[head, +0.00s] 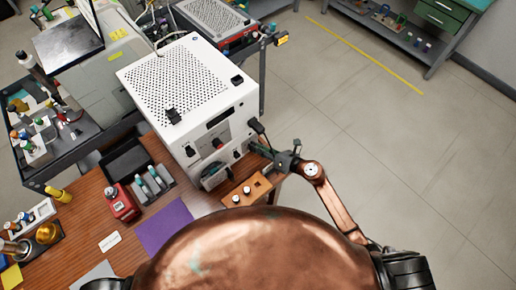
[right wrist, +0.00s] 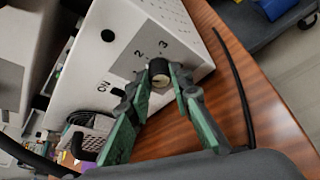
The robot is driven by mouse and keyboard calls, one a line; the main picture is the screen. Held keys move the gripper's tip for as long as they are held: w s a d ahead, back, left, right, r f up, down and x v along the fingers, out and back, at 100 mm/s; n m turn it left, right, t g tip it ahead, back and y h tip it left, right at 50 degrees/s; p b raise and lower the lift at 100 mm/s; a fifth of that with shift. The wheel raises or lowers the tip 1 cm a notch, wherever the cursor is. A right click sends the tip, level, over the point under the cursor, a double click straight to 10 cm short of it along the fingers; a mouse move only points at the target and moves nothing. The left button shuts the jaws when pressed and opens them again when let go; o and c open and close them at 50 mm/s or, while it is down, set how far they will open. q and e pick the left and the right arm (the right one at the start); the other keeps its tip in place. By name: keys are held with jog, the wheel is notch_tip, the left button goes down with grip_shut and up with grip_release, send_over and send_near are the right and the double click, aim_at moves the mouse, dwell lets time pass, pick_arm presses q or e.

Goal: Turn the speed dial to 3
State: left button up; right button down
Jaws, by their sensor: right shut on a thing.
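The white particle classifier (head: 240,97) stands on the wooden table. In the right wrist view its grey front panel (right wrist: 178,48) carries the speed dial (right wrist: 159,74), a round black knob with a pale face. The numbers 2 and 3 show beside the dial; I cannot tell which one it points to. My right gripper (right wrist: 160,78) is shut on the dial, one green finger on each side. In the head view my right gripper (head: 257,148) is at the panel's lower right and hides the dial. My left gripper is not in view.
A wooden block with white-topped vials (head: 247,190) lies below my right gripper. A red device (head: 121,204), a grey rack (head: 151,184) and a purple mat (head: 165,226) lie left of it. Open floor (head: 400,150) is on the right.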

jog(key=shift+d, duration=0.1)
dwell(0.3)
jog(key=c, duration=1.7)
grip_release()
jog(key=shift+c, duration=0.2)
jog(key=v, duration=1.2)
jog(key=shift+f, duration=0.15)
